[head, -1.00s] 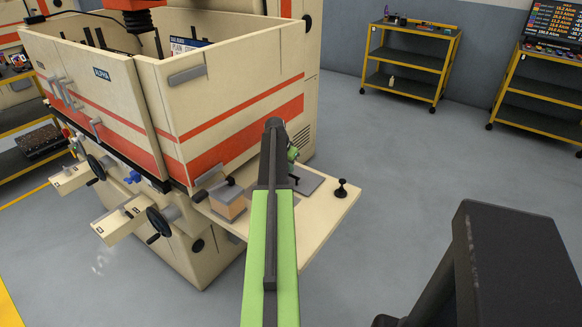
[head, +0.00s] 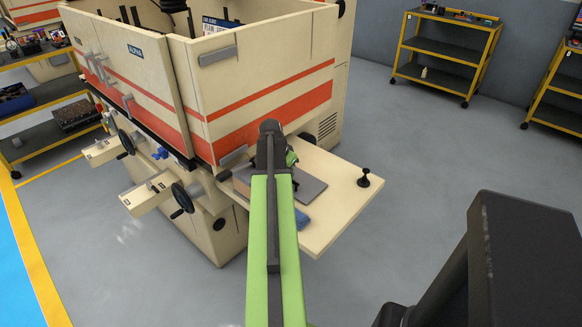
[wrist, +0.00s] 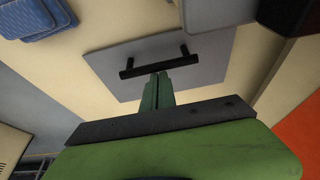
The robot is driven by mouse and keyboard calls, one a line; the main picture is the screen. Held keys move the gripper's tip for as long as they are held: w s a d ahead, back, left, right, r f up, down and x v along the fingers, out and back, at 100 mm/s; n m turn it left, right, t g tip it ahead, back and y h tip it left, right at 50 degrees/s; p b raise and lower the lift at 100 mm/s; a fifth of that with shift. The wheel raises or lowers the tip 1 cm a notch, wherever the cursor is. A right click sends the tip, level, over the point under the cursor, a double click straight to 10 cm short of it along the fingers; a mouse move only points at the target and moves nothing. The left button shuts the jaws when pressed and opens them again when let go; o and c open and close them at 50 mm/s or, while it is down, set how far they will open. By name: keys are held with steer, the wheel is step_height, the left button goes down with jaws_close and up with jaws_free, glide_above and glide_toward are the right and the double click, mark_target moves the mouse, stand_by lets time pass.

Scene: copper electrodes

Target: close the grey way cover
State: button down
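The grey way cover is a flat grey plate (head: 311,188) on the cream side table (head: 335,210) of the machine in the head view. In the wrist view the plate (wrist: 110,68) fills the middle and carries a black bar handle (wrist: 140,68). My gripper's green fingers (wrist: 158,78) lie together, pointing at the middle of this handle. Their tips are at or very near the bar; I cannot tell whether they touch it. No gap shows between the fingers.
Handwheels (head: 182,197) stick out from the machine front. The floor to the right is clear up to the yellow carts.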

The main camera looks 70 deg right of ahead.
mark_target(294, 179)
steer(key=shift+w, duration=0.15)
steer(key=shift+d, duration=0.35)
steer(key=d+r+p, duration=0.1)
steer(key=s+d+r+p, duration=0.1)
steer(key=d, duration=0.1)
steer(key=shift+r, duration=0.15)
steer(key=s+p+v, duration=0.1)
steer(key=p+v, duration=0.7)
steer(key=shift+w+a, duration=0.35)
steer(key=shift+w, duration=0.15)
steer(key=shift+r, duration=0.15)
